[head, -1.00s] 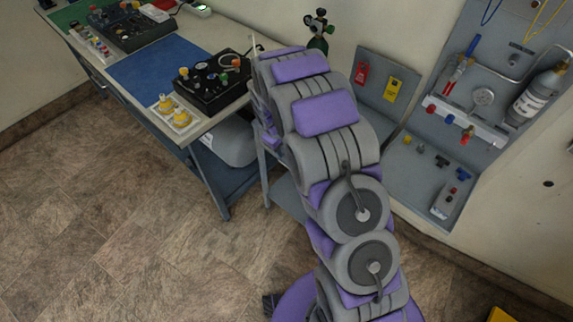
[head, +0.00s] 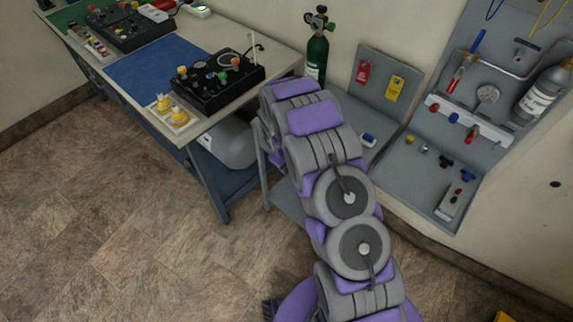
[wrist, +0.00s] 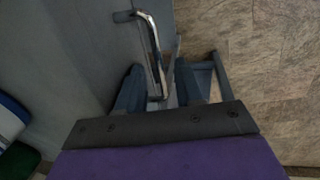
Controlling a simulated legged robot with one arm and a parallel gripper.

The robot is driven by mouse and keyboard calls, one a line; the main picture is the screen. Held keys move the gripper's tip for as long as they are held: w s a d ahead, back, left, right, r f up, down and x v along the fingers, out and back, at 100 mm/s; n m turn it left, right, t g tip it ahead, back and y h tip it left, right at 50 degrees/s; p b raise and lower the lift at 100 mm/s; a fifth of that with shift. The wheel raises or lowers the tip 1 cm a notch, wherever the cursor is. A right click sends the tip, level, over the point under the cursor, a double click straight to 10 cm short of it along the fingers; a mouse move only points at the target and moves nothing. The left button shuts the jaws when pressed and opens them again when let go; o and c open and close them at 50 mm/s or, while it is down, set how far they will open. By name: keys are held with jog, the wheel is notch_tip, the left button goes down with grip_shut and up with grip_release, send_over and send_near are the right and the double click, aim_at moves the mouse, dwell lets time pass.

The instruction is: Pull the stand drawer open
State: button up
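The stand (head: 288,205) is a grey-blue frame with a low shelf, mostly hidden behind my arm in the head view. In the wrist view a bent chrome handle (wrist: 148,42) is fixed to a grey-blue face (wrist: 75,55), which appears to be the stand drawer. I cannot make out any gap around the drawer. My gripper (wrist: 160,72) is open, with one dark blue finger on each side of the handle's near end. Whether the fingers touch the handle is unclear. In the head view my arm hides the gripper.
A workbench (head: 205,35) with a blue mat and a black device (head: 220,82) stands at the left. A green cylinder (head: 317,55) stands behind my arm. A grey wall panel (head: 415,165) with tools is at the right. The tiled floor (head: 110,210) at the front left is clear.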

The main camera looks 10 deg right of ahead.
grip_shut()
dwell(1.4)
